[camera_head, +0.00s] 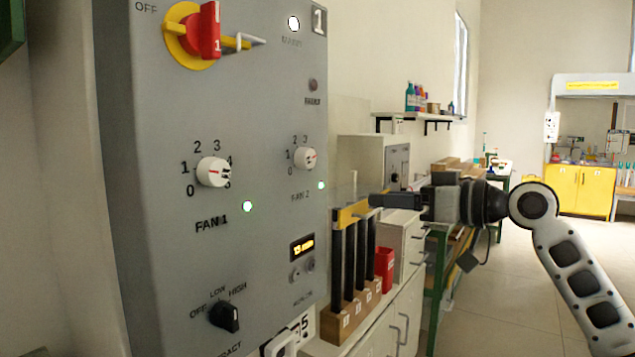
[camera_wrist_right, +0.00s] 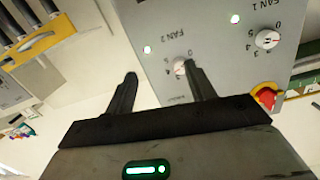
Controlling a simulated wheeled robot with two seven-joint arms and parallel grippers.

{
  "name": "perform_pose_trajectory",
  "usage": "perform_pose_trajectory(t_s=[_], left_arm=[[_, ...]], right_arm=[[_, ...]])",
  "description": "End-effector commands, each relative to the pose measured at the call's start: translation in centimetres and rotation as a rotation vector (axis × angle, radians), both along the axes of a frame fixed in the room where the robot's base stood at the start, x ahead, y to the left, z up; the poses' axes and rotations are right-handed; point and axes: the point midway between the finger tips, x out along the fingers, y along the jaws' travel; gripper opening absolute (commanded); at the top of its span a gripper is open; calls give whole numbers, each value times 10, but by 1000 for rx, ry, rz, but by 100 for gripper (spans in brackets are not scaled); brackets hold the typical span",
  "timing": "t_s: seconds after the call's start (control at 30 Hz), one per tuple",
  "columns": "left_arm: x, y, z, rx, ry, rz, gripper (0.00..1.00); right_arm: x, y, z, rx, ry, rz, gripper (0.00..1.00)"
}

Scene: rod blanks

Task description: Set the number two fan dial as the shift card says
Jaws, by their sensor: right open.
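The number two fan dial (camera_head: 305,158) is a white knob with a small red mark, above the FAN 2 label on the grey panel (camera_head: 265,110). Its numbers 0 to 3 show on the left and top; the exact setting is too small to tell. In the right wrist view the dial (camera_wrist_right: 180,67) lies just beside one finger, partly covered by it. My right gripper (camera_head: 378,201) is open and empty, to the right of the panel and apart from the dial. I cannot make out a shift card. My left gripper is not in view.
The FAN 1 dial (camera_head: 212,171), a red and yellow main switch (camera_head: 205,30) and a black OFF-LOW-HIGH knob (camera_head: 225,316) share the panel. Below my right gripper, a wooden block (camera_head: 352,312) holds several black rods. A red bin (camera_head: 384,268) stands behind it.

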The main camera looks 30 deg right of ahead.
Motion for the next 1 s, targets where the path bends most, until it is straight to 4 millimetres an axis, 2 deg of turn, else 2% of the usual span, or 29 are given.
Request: perform_pose_trajectory(t_s=[0.03, 0.1, 0.2, 0.37, 1.0], left_arm=[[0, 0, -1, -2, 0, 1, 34], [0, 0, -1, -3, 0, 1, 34], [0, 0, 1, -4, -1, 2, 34], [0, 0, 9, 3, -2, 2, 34], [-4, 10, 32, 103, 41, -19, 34]], right_arm=[[-10, 0, 25, -5, -36, 21, 55], [-21, 2, 47, -5, -68, 45, 55], [-27, 5, 62, -7, -89, 65, 55], [-11, 14, 66, -7, -87, 69, 55], [86, 59, 68, 1, -91, 66, 55]])
